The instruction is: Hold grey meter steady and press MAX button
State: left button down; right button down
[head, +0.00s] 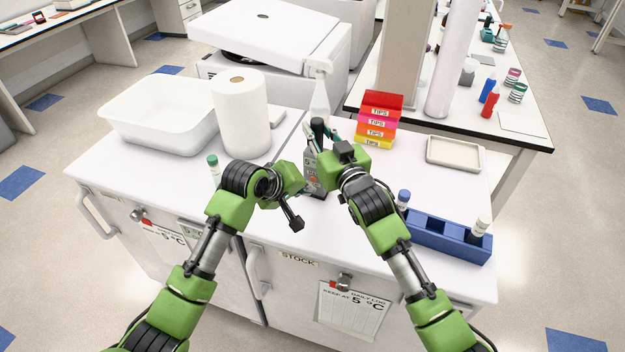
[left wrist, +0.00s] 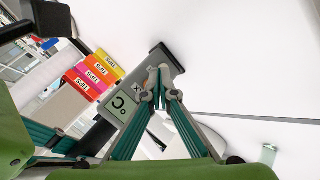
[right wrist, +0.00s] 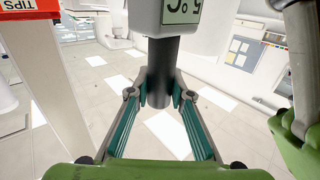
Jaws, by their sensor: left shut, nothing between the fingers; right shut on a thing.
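The grey meter (head: 315,184) stands on the white bench top, partly hidden by my arms. Its face with a display (left wrist: 122,106) shows in the left wrist view. My right gripper (head: 319,131) is shut on the dark cylindrical upper part (right wrist: 161,72) of the meter; the display end (right wrist: 182,12) also shows in the right wrist view. My left gripper (head: 304,178) is shut and empty, in front of the meter. In the left wrist view its fingertips (left wrist: 160,88) overlap the meter's face near the button area. Whether they touch it, I cannot tell, and the MAX button is not clearly visible.
A paper roll (head: 241,115) and a white tub (head: 150,108) stand at the left. Coloured tip boxes (head: 379,115) stand behind the meter. A blue rack (head: 445,240) and a shallow tray (head: 453,152) are at the right. A green-capped vial (head: 214,168) stands near my left arm.

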pick_arm(q)
jog(key=shift+s+a, duration=0.3)
jog(key=shift+s, duration=0.45)
jog(key=shift+s+a, duration=0.35)
jog(key=shift+s, duration=0.45)
jog(key=shift+s+a, duration=0.3)
jog(key=shift+s, duration=0.45)
pick_arm(e)
jog(key=c, duration=1.7)
grip_release()
